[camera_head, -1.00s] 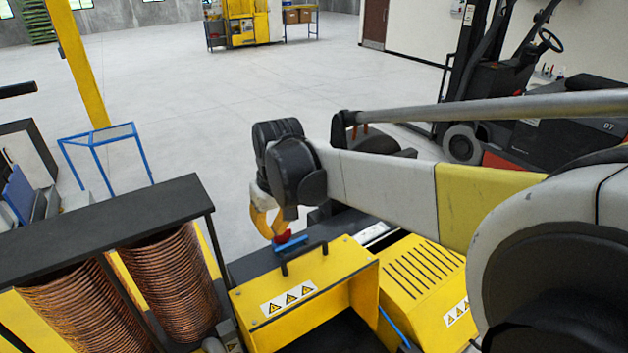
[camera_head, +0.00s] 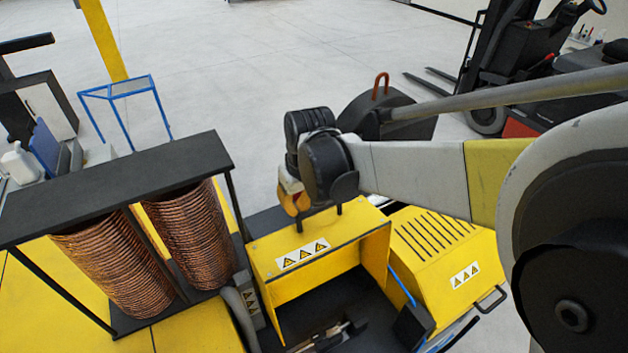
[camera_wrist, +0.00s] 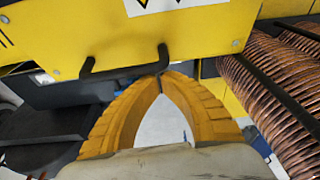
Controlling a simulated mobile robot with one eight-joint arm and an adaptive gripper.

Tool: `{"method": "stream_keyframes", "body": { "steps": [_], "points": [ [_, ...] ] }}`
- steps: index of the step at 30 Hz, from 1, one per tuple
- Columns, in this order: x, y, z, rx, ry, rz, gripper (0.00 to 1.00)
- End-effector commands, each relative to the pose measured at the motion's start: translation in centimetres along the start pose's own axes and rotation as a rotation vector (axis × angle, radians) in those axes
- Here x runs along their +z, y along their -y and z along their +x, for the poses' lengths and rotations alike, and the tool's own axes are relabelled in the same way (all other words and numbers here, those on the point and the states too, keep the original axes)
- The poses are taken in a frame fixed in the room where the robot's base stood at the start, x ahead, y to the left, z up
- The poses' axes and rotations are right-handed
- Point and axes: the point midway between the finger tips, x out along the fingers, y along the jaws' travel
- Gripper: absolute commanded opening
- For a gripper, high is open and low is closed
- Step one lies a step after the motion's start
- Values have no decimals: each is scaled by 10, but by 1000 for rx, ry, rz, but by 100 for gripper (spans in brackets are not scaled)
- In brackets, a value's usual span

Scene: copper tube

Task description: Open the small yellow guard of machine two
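The small yellow guard (camera_head: 345,246) has a warning-label strip and stands over a dark recess in the machine. Its black handle (camera_head: 338,208) is on the far part of its upper face, partly hidden by my arm. In the wrist view, the handle (camera_wrist: 125,71) runs across the guard's edge below the label. My gripper (camera_head: 293,212) has orange-yellow fingers, at the handle's left end in the head view. In the wrist view, the fingertips (camera_wrist: 161,78) meet right at one end of the handle. I cannot tell whether they touch or hold it.
Copper tube coils (camera_head: 195,235) stand in a black frame (camera_head: 110,185) at left. A vented yellow housing (camera_head: 440,250) adjoins the guard at right. A forklift (camera_head: 520,70) stands at the back right.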

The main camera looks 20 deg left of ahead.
Motion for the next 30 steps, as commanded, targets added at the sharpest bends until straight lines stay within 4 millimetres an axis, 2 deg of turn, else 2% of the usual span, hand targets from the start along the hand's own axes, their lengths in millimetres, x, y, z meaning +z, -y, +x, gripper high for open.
{"method": "stream_keyframes", "body": {
  "steps": [5,15,18,22,30],
  "points": [
    [24,0,-6,3,-68,-1,0],
    [89,3,-18,9,-265,-3,0],
    [102,4,-20,11,-305,-2,0],
    [109,4,-22,12,-330,-4,0],
    [108,4,-23,13,-333,-4,0]
  ]
}}
